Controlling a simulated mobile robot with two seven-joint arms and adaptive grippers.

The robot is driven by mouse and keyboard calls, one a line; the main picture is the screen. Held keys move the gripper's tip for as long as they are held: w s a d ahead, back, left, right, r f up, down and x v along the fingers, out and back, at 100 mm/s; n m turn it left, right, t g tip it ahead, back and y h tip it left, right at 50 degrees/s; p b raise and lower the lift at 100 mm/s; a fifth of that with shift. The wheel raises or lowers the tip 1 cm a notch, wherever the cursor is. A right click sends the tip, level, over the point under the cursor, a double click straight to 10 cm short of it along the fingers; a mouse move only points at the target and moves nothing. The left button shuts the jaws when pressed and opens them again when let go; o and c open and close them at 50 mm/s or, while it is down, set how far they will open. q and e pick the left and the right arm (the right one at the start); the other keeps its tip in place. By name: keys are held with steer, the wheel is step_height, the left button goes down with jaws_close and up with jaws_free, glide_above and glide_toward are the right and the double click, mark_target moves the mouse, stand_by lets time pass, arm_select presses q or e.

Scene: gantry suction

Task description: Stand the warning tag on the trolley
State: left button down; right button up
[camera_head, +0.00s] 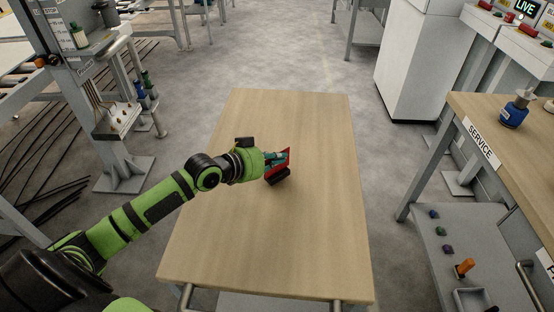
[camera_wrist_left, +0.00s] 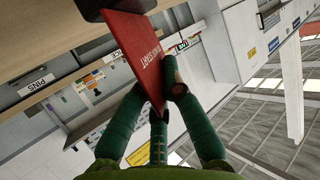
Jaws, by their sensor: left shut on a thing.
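The warning tag (camera_head: 285,165) is a red plate with a black base, over the middle of the trolley. My left gripper (camera_head: 272,158) is shut on the tag's red plate from the left. In the left wrist view the red tag (camera_wrist_left: 138,45), with white lettering, sits between the green fingers of my left gripper (camera_wrist_left: 155,95). Its black base shows at the top edge there. The trolley (camera_head: 300,235) has a light wooden top, otherwise bare. The base is close to the top; I cannot tell whether it touches. My right gripper is not in view.
A wooden bench (camera_head: 500,115) marked SERVICE stands at the right with a blue bottle (camera_head: 513,112) on it. Its lower shelf (camera_head: 450,270) holds small parts. A metal rack (camera_head: 85,80) stands at the left, with dark cables on the floor. Grey floor behind the trolley is clear.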

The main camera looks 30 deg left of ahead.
arm_select(q)
steer(key=shift+f, duration=0.55)
steer(key=c, duration=1.4)
jaws_free()
steer(key=shift+f, duration=0.15)
steer(key=v, duration=1.2)
